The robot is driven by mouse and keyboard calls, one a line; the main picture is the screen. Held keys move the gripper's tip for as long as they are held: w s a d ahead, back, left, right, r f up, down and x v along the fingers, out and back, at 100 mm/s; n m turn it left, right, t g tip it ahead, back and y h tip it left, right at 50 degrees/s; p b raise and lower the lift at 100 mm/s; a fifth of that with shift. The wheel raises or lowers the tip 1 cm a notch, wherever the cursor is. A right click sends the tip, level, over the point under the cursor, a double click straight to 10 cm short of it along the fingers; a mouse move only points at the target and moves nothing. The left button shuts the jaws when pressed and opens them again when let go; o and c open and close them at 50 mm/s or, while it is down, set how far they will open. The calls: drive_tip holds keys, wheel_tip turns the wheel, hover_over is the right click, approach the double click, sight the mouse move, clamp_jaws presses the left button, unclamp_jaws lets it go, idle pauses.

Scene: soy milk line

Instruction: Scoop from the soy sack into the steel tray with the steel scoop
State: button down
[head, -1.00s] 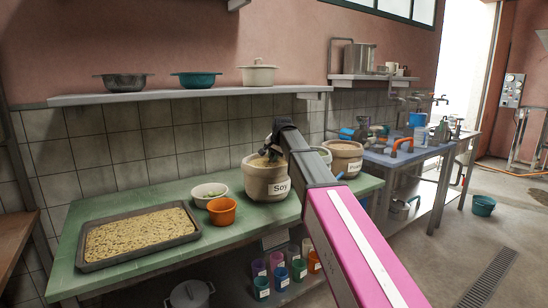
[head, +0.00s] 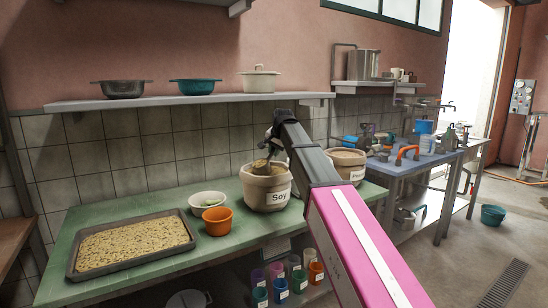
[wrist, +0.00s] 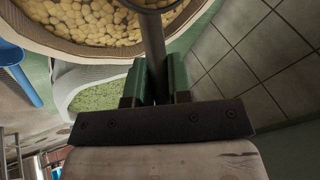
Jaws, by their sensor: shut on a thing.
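The soy sack (head: 267,195), a pale tub-like sack labelled "Soy", stands upright on the green table. Its beans and rim (wrist: 45,42) fill the top of the wrist view. My gripper (head: 272,139) is above the sack, shut on the dark handle of the steel scoop (head: 262,166). The handle (wrist: 152,48) runs between the green fingers (wrist: 155,82) in the wrist view. The scoop head is at the sack's mouth; its load is too small to tell. The steel tray (head: 132,265) lies at the table's left, holding a speckled yellowish layer.
A white bowl (head: 207,199) with pale green contents and an orange bowl (head: 217,221) stand between tray and sack. A second labelled sack (head: 347,165) is right of the soy sack, partly behind my arm. A wall shelf (head: 190,102) with pots hangs above.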

drive_tip(key=shift+w+d+r, duration=0.15)
drive_tip(key=shift+r, duration=1.3)
drive_tip(key=shift+w+d+r, duration=0.15)
drive_tip(key=shift+r, duration=1.3)
drive_tip(key=shift+w+d+m+g+y, duration=0.3)
drive_tip(key=shift+w+d+g+y, duration=0.5)
drive_tip(key=shift+w+d+y, duration=0.35)
drive_tip(key=shift+s+d, duration=0.1)
